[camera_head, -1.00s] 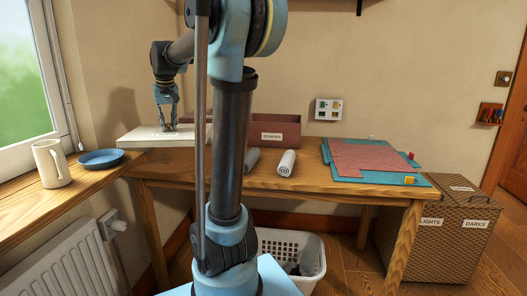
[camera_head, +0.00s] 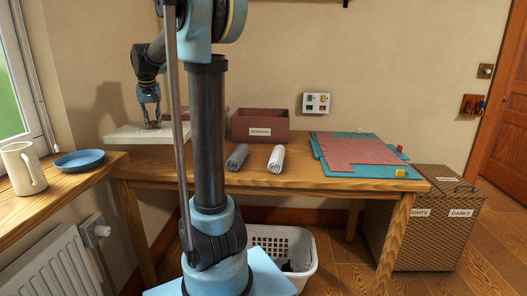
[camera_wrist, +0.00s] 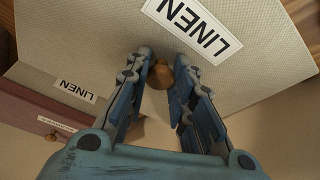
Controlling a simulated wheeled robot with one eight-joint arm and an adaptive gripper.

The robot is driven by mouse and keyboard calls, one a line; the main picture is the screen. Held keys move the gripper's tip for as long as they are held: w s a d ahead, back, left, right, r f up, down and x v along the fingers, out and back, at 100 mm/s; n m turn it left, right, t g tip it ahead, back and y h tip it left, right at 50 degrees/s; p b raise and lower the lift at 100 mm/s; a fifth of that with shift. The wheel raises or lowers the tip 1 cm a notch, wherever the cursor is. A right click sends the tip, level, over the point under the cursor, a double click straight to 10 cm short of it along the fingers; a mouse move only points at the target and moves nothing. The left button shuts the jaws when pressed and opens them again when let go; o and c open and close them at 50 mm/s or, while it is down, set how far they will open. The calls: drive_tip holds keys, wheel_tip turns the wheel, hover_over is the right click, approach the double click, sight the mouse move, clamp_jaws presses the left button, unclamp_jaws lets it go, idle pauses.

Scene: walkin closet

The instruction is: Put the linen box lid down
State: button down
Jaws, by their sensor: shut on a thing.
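The pale linen box lid (camera_head: 128,137) is a flat slab at the left end of the table. It also fills much of the wrist view (camera_wrist: 245,75), with a large LINEN label. My gripper (camera_head: 151,122) points down onto it. In the wrist view my gripper (camera_wrist: 165,75) has its fingers on either side of the lid's small wooden knob (camera_wrist: 161,76) and is shut on it. A smaller LINEN label (camera_wrist: 75,91) shows on a pale face at the left. Whether the lid touches the table, I cannot tell.
A maroon labelled box (camera_head: 260,126) stands at the table's back. Grey (camera_head: 237,157) and white (camera_head: 275,159) rolls lie before it. A teal mat (camera_head: 335,171) with reddish cloth lies right. The windowsill holds a mug (camera_head: 24,168) and blue plate (camera_head: 79,161). A white basket (camera_head: 285,245) stands below.

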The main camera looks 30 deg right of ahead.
drive_tip(key=shift+m, duration=0.6)
drive_tip(key=w+f, duration=0.1)
drive_tip(key=w+d, duration=0.1)
drive_tip(key=w, duration=0.1)
drive_tip(key=w+f, duration=0.1)
drive_tip(key=shift+w+d+f, duration=0.25)
drive_tip(key=shift+d+f, duration=0.05)
drive_tip(key=shift+d, duration=0.1)
wheel_tip(320, 180, down, 10)
drive_tip(key=c, duration=1.4)
unclamp_jaws()
drive_tip(key=shift+o, duration=0.2)
drive_tip(key=v, duration=1.2)
drive_tip(key=shift+a, duration=0.2)
